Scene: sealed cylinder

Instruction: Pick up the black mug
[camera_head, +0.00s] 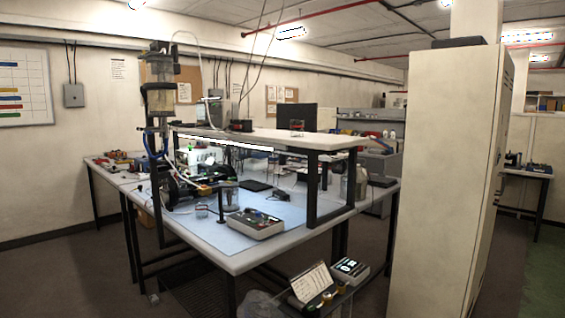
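I cannot make out a black mug for certain. A workbench (205,232) with a blue mat stands in the middle of the room. A small dark upright object (221,206) stands on the mat, next to a clear glass-like container (202,211) and a grey cup-like container (230,192); they are too small to identify surely. Dark items also sit on the raised shelf (290,140), too small to name. Neither of my grippers shows in this view.
A tall cream cabinet (445,180) stands close on the right and hides what is behind it. A grey device box (254,224) lies near the bench's front edge. A low stand with a tilted panel (313,282) is at the bottom. Floor at lower left is open.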

